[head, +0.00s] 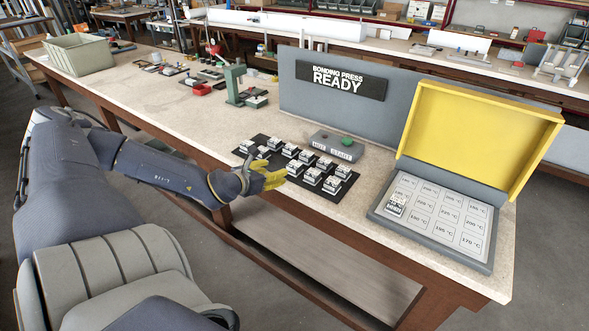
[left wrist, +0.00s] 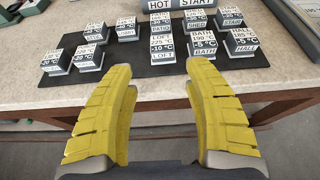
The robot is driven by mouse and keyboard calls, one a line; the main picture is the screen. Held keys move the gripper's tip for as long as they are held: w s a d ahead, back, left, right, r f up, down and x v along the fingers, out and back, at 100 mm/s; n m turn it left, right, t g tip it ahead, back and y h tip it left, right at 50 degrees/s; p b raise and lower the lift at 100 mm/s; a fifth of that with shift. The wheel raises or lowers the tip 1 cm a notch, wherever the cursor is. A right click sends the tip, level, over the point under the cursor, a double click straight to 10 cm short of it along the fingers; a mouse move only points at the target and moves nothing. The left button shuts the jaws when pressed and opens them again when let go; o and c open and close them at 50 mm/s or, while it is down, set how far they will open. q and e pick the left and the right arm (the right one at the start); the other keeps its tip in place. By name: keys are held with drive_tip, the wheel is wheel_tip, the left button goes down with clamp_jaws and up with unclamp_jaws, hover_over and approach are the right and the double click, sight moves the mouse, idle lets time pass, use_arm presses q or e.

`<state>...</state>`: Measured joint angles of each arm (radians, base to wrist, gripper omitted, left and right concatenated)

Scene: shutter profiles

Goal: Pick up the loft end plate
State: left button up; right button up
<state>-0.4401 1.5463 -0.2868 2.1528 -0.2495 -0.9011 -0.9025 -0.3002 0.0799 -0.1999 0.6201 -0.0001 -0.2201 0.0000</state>
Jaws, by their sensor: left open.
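Small white blocks with printed labels stand on a black mat (head: 270,176). In the left wrist view, two front-row blocks seem to read LOFT: one left of centre (left wrist: 88,55) and one at the middle (left wrist: 162,47), with a plus 10 °C mark. The middle one also shows in the head view (head: 293,167). My left gripper (head: 284,179), with yellow fingers, is open and empty at the mat's front edge. In the left wrist view its fingers (left wrist: 160,95) stand wide apart, short of the middle LOFT block. My right gripper is not visible.
A grey box with an open yellow lid (head: 480,135) stands at the right; one block (head: 396,204) sits on its temperature grid. Behind the mat are a grey HOT START box with a green button (head: 346,141) and the READY panel (head: 340,78). BATH blocks (left wrist: 203,55) stand close by.

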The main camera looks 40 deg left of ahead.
sight(293, 166)
use_arm(q)
drive_tip(key=shift+x, duration=6.15)
drive_tip(key=shift+o, duration=0.2)
drive_tip(key=shift+d, duration=0.15)
drive_tip(key=c, duration=1)
